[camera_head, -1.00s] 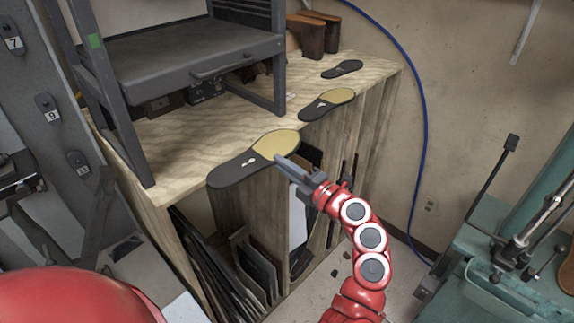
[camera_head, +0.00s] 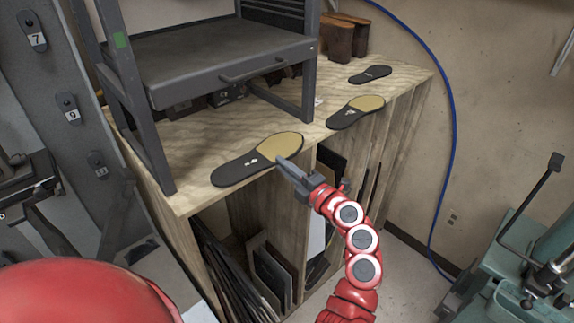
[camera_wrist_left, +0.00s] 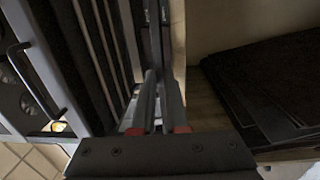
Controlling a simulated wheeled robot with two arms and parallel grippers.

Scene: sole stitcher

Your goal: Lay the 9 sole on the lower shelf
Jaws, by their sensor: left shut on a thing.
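A large sole (camera_head: 228,175), dark with a tan forepart and white marks too small to read, is in the head view at the bench's front edge. My left gripper (camera_head: 281,164) is shut on the near edge of this sole. The sole lies roughly flat over the wooden bench top; I cannot tell whether it touches the wood. The left wrist view shows the shut fingers (camera_wrist_left: 158,105), but the sole is not clear there. A grey metal rack (camera_head: 210,60) with a flat level stands on the bench, with open space below that level. My right gripper is not in view.
Another tan-and-black sole (camera_head: 343,119) and a small dark sole (camera_head: 370,74) lie farther right on the bench (camera_head: 300,110). Brown blocks (camera_head: 345,38) stand behind. Dark panels (camera_head: 270,270) lean below. Tags 7 and 9 mark the grey panel at left. A green machine (camera_head: 530,240) stands right.

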